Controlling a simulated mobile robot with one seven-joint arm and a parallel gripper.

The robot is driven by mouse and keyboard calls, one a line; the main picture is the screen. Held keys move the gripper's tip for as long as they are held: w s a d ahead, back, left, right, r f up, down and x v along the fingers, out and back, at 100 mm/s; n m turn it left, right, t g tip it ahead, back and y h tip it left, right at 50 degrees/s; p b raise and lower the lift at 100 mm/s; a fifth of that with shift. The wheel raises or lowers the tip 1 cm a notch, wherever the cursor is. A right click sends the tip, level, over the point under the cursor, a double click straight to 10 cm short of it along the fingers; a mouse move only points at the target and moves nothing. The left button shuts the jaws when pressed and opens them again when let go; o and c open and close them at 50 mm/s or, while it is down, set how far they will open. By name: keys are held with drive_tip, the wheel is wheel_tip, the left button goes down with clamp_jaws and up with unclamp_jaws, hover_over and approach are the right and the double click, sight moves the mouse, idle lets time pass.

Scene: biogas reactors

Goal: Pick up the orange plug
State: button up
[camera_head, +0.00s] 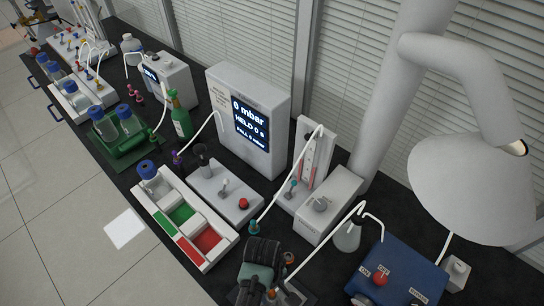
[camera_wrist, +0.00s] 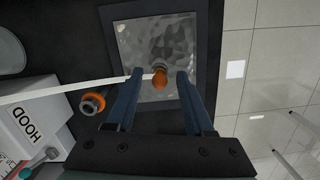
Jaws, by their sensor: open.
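The orange plug (camera_wrist: 160,78) lies between the fingertips of my open gripper (camera_wrist: 156,84) in the wrist view, with a white tube (camera_wrist: 75,88) running left from it. Gaps show on both sides, so the fingers do not clasp it. Its height relative to the fingertips is hard to tell. It appears over or on a shiny metal plate (camera_wrist: 155,40). In the head view my gripper (camera_head: 262,268) is at the bottom, near the bench's front edge, and the plug (camera_head: 271,295) shows small just below it.
A grey fitting with an orange ring (camera_wrist: 92,103) stands just left of my gripper. A box marked HOOD (camera_wrist: 32,120) is farther left. A blue box (camera_head: 400,272) and a flask (camera_head: 347,236) stand to the right, a tray with red and green compartments (camera_head: 165,226) to the left.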

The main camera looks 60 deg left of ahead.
drive_tip(key=shift+c, duration=0.3)
clamp_jaws()
idle(0.3)
